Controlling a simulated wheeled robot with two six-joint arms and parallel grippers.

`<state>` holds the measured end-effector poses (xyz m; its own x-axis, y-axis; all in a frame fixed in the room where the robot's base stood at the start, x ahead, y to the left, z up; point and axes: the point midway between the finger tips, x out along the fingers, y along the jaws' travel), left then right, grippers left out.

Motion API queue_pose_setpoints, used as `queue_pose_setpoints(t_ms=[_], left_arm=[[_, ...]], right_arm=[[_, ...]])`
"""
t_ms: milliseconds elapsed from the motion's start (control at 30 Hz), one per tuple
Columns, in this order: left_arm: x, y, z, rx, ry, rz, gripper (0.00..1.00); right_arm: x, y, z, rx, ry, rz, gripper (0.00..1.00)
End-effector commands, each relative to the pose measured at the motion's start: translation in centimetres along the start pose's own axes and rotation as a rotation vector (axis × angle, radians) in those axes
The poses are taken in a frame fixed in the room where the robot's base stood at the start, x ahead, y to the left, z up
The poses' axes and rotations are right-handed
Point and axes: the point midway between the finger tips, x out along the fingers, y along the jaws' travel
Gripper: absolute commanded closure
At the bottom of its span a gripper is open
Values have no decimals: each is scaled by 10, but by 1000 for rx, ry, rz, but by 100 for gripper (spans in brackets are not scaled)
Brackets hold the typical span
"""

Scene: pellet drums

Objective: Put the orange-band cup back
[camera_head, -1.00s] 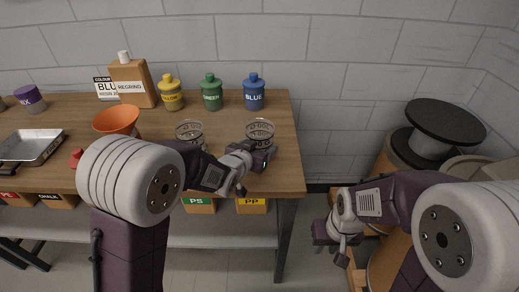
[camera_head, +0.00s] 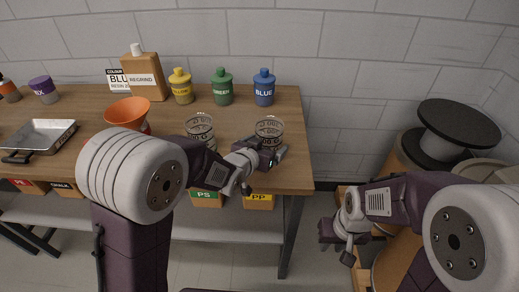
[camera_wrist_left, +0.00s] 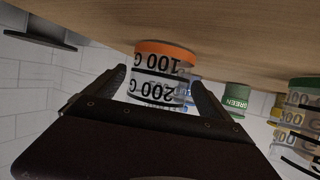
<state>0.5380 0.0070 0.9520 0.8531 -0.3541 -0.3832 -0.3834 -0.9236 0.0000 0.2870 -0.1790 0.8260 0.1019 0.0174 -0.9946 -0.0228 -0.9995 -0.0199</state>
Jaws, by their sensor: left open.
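The orange-band cup (camera_wrist_left: 163,70), clear with black markings, appears upside down in the left wrist view, its orange band against the wooden table. In the head view it is the right clear cup (camera_head: 270,129), partly hidden by my left gripper (camera_head: 275,156). In the left wrist view my left gripper (camera_wrist_left: 161,88) is open, one finger on each side of the cup; I cannot tell whether they touch it. A green-band cup (camera_wrist_left: 302,101) shows at that view's right edge; the left clear cup (camera_head: 199,128) stands on the table. My right gripper (camera_head: 343,245) hangs right of the table, its opening unclear.
Yellow (camera_head: 181,88), green (camera_head: 221,88) and blue (camera_head: 264,89) bottles stand behind the cups, with a regrind bottle (camera_head: 144,76) to their left. An orange funnel (camera_head: 128,112) and metal tray (camera_head: 46,136) are at left. Drums and a black reel (camera_head: 458,125) stand at right.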

Motion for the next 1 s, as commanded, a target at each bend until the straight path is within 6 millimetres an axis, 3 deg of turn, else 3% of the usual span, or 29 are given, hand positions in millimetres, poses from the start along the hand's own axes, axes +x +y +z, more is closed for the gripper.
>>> queue_pose_setpoints(t_ms=[300,400,600,1000], left_arm=[[-78,0,0,0,5,0,6],[-90,0,1,0,6,0,6],[-102,0,1,0,2,-1,6],[-102,0,1,0,0,0,6]], right_arm=[[-3,0,0,0,0,0,74],[6,0,1,0,0,0,74],[9,0,1,0,0,0,74],[8,0,1,0,0,0,74]])
